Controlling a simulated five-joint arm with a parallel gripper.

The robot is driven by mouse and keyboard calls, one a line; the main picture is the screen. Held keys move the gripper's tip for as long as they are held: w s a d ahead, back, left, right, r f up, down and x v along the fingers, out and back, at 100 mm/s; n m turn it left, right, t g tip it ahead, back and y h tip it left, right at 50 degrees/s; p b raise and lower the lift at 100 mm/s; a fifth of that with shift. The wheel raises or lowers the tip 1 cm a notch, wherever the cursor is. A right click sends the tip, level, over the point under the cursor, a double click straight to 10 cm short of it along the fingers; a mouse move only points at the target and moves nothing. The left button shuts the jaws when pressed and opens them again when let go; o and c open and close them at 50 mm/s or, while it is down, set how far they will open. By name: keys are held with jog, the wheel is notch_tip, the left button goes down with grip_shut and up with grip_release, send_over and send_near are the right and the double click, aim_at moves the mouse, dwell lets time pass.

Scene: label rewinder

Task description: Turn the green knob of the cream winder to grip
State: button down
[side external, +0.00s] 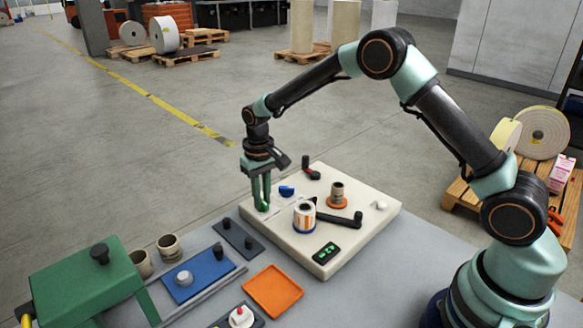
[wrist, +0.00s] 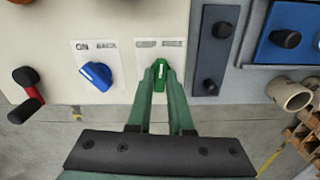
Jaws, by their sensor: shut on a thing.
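The cream winder (side external: 349,245) lies on the grey table as a flat panel with knobs and a label roll. Its green knob (wrist: 160,78) is near the panel's edge in the wrist view, below a small white label plate with two words too blurred to read. A white line on the knob points roughly up in that view. My gripper (wrist: 161,72) is shut on the green knob, with a finger on each side. In the side view my gripper (side external: 263,205) reaches down to the panel's left corner, and its fingers partly hide the knob.
A blue knob (wrist: 96,75) sits close beside the green one. A red-and-black crank handle (wrist: 27,94) stands farther left. A label roll (side external: 304,216), a black lever (side external: 340,218) and a green display (side external: 326,253) are on the panel. An orange tray (side external: 273,290) lies in front.

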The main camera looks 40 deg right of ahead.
jog(key=n, duration=0.4)
jog(key=shift+r, duration=0.1)
jog(key=shift+n, duration=2.1)
jog(key=c, duration=0.8)
grip_release()
jog(key=shift+r, duration=0.1)
notch_tip(320, 180, up, 12)
jog(key=shift+f, duration=0.1)
